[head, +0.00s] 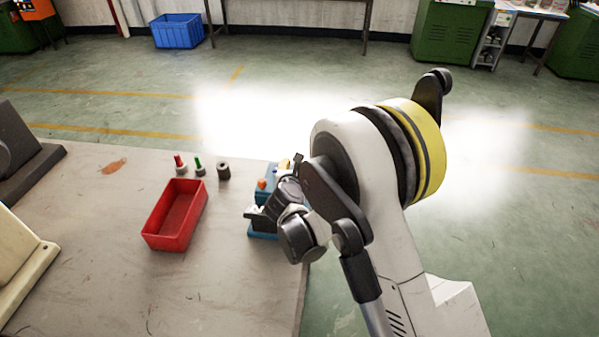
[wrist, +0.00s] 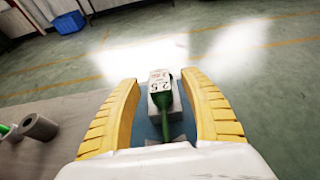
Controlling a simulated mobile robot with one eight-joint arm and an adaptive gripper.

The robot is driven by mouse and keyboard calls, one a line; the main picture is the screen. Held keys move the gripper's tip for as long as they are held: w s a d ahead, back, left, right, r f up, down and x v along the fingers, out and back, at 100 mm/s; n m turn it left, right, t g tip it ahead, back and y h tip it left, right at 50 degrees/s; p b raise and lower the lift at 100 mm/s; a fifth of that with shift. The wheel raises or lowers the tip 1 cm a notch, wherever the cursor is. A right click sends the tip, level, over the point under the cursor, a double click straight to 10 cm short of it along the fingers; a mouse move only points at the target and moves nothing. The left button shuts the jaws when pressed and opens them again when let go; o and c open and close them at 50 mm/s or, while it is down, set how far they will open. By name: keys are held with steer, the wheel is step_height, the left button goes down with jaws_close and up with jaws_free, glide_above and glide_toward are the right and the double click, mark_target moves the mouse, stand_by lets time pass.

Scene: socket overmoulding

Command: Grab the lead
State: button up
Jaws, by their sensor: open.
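In the wrist view my gripper (wrist: 160,80) is open, its two yellow fingers apart on either side of a green stem (wrist: 165,117) with a white, printed block (wrist: 160,84) marked "2.5". This piece may be the lead; I cannot tell for sure. It lies between the fingers, with gaps visible on both sides. A blue base (wrist: 150,131) shows beneath it. In the head view a blue fixture (head: 261,235) stands at the table's right edge, and my arm hides much of it and the piece there.
A red tray (head: 177,215) sits on the table (head: 110,260). Behind it stand a red-topped piece (head: 180,164), a green-topped piece (head: 199,168) and a grey cylinder (head: 223,171). Machines rise at the left edge. A blue crate (head: 177,32) stands on the floor.

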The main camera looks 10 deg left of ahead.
steer(key=shift+w+f, duration=0.2)
steer(key=shift+w, duration=0.35)
steer(key=shift+r, duration=0.1)
jaws_close()
